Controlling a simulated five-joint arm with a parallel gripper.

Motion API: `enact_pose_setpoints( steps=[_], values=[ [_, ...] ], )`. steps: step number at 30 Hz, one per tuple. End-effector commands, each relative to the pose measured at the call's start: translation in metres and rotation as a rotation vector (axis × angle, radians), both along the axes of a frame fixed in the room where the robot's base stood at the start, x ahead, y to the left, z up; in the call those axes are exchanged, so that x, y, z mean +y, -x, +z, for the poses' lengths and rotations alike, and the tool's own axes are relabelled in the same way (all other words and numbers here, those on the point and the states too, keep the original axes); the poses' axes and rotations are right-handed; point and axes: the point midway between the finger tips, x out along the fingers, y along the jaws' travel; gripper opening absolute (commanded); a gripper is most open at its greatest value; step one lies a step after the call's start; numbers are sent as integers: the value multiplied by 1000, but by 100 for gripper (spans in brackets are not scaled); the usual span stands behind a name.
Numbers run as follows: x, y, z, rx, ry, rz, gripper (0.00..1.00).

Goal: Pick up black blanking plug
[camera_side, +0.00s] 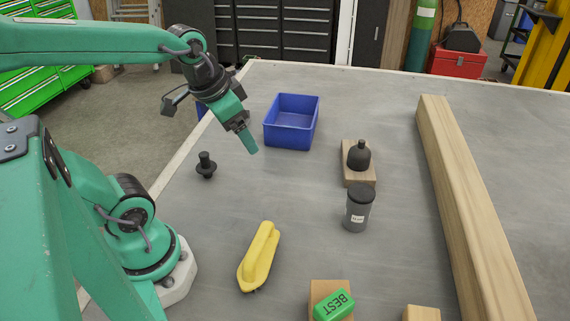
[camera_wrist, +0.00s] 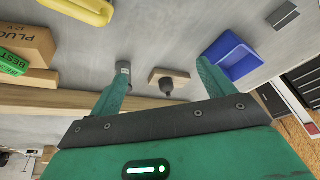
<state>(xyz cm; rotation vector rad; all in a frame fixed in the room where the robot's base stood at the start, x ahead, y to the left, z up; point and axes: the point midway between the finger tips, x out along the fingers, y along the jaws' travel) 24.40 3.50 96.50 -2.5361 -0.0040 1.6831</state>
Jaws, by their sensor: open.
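The black blanking plug (camera_side: 206,165) stands upright on the grey table in the side view, with a wide flange low down and a narrower stem on top. It is left of the blue bin. I cannot make it out for certain in the wrist view. My gripper (camera_side: 250,145) hangs above the table, to the right of the plug in the side view and apart from it. In the wrist view my gripper (camera_wrist: 164,72) has its two green fingers spread, with nothing held between them.
A blue bin (camera_side: 290,143) stands behind. A dark bottle-shaped thing (camera_side: 359,157) sits on a wooden block (camera_side: 359,178), near a grey lidded cup (camera_side: 357,214). A yellow handled thing (camera_side: 257,262), a green BEST block (camera_side: 334,304) and a long timber beam (camera_side: 470,210) lie nearer or right.

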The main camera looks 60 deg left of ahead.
Motion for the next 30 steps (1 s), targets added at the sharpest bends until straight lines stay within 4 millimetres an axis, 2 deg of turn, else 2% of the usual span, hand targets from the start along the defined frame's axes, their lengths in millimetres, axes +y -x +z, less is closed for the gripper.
enact_pose_setpoints(
  steps=[6, 14, 24, 30],
  values=[
    [45, -14, -22, 113, -54, -51, 81],
    [103, -19, -53, 238, -75, -131, 81],
    [176, -1, -103, 367, -38, -251, 81],
    [200, 11, -123, 400, -14, -303, 81]
  ],
)
